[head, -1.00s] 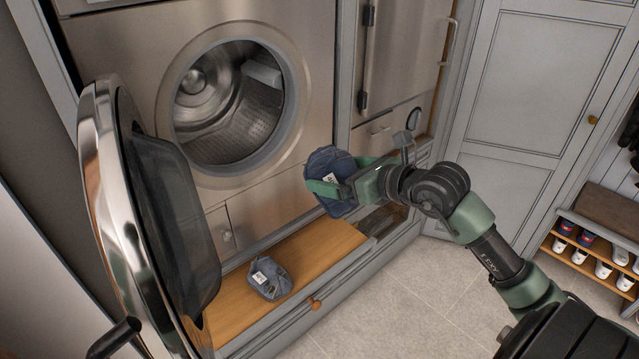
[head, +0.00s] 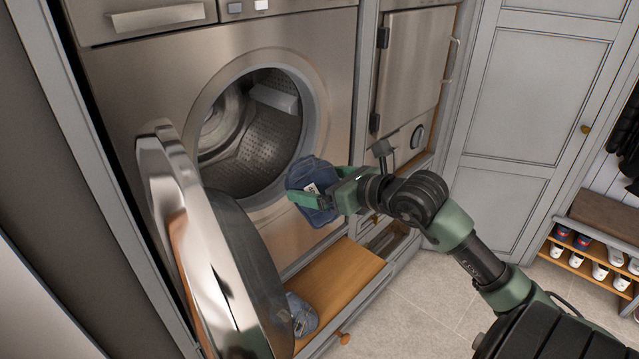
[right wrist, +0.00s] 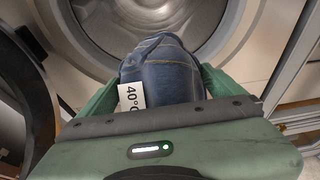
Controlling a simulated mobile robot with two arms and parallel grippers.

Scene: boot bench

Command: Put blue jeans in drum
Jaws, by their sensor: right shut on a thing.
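My right gripper (head: 326,196) is shut on a folded pair of blue jeans (head: 311,181). It holds them in the air just outside the lower right rim of the open washer drum (head: 258,135). In the right wrist view the jeans (right wrist: 165,75) sit between the green fingers, with a white "40°" tag, and the drum opening (right wrist: 155,15) lies ahead. A second folded blue denim bundle (head: 301,314) lies on the wooden pull-out shelf (head: 345,275), partly hidden by the washer door. My left gripper is not in view.
The round washer door (head: 215,260) stands open at the left of the drum. A shoe rack (head: 597,255) stands at the far right, beside a grey cabinet door (head: 530,110). The tiled floor (head: 420,300) in front is clear.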

